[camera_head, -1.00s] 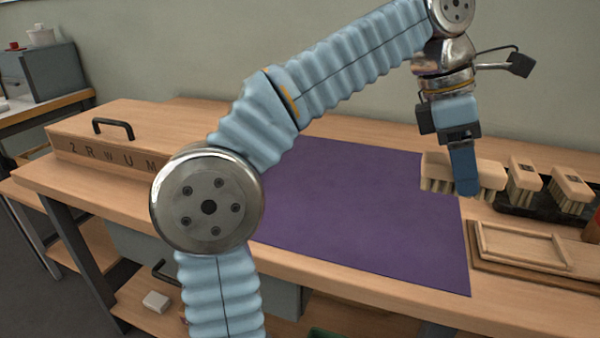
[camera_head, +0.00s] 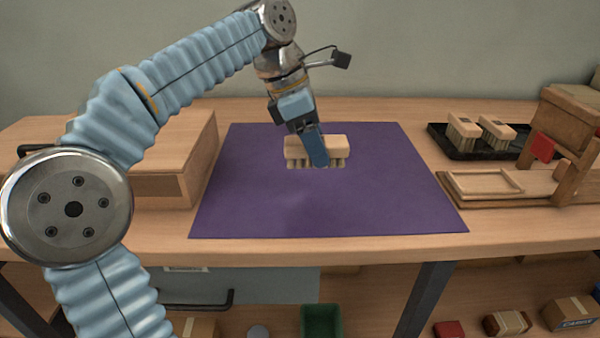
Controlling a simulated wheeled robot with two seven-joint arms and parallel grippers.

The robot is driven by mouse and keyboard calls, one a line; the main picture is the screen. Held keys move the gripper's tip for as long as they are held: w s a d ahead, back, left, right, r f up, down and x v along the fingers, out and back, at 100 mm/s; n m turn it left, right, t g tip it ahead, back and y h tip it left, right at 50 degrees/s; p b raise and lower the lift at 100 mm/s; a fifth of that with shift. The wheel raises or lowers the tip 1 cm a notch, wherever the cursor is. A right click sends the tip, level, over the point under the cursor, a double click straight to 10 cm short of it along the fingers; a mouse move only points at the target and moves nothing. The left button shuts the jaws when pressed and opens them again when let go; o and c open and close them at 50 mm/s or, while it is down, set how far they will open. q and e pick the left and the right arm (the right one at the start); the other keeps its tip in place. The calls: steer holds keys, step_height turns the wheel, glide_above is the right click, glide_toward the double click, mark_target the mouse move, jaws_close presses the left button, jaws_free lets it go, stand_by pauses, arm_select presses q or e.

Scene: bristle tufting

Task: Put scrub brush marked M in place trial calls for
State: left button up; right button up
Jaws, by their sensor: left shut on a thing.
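My left gripper (camera_head: 320,160) is shut on a wooden scrub brush (camera_head: 338,146) with pale bristles pointing down. The brush is over the back middle of the purple mat (camera_head: 320,205); I cannot tell whether its bristles touch the mat. No letter shows on its visible side, and the gripper's fingers cover its middle. Two more scrub brushes, a left one (camera_head: 463,127) and a right one (camera_head: 496,129), stand in a black tray (camera_head: 440,141) at the right. Each has a dark mark on top, too small to read. My right gripper is not in view.
A wooden frame (camera_head: 484,183) on a board lies right of the mat. A wooden stand (camera_head: 568,120) with a red part (camera_head: 542,148) is at the far right. A wooden box (camera_head: 178,160) stands left. The mat's front is clear.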

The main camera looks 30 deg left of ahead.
arm_select(q)
steer(key=a+f, duration=0.1)
steer(key=w+a+f, duration=0.1)
steer(key=f, duration=0.1)
steer(key=a+f, duration=0.1)
steer(key=f, duration=0.1)
steer(key=shift+w+a+b, duration=0.2)
steer(key=shift+a+b, duration=0.05)
steer(key=shift+b, duration=0.1)
step_height(320, 180, down, 3)
steer(key=shift+a+f+b, duration=0.15)
steer(key=shift+f+b, duration=0.05)
steer(key=shift+b, duration=0.15)
steer(key=o, duration=1.1)
steer(key=shift+f, duration=0.1)
steer(key=p+v, duration=0.3)
steer(key=v, duration=0.9)
